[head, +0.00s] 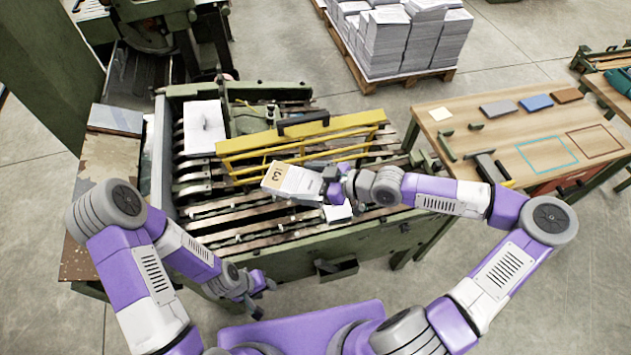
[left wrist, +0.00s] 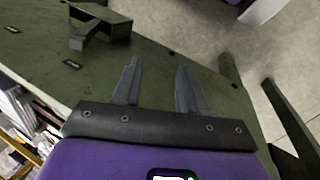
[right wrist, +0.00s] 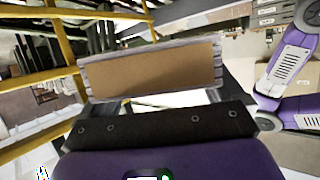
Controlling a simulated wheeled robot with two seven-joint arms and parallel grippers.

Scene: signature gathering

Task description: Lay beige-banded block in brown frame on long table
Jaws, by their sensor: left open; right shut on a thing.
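The beige-banded block (head: 292,181), a white paper stack with a beige band marked with a figure, is held above the machine's slatted bed. My right gripper (head: 322,184) is shut on it. In the right wrist view the block's broad beige face (right wrist: 152,70) fills the space before the gripper and hides the fingertips. The brown frame (head: 587,129) is an empty outline on the long table (head: 492,140), at its right end, beside a teal frame (head: 523,153). My left gripper (head: 265,300) is open and empty, low by the machine's front; its fingers show apart in the left wrist view (left wrist: 158,72).
A yellow guard rail (head: 300,135) crosses the machine behind the block. Another white block (head: 204,127) lies on the machine's left part. Grey, blue and brown pads (head: 537,102) lie along the table's back edge. Paper stacks on a pallet (head: 400,40) stand behind.

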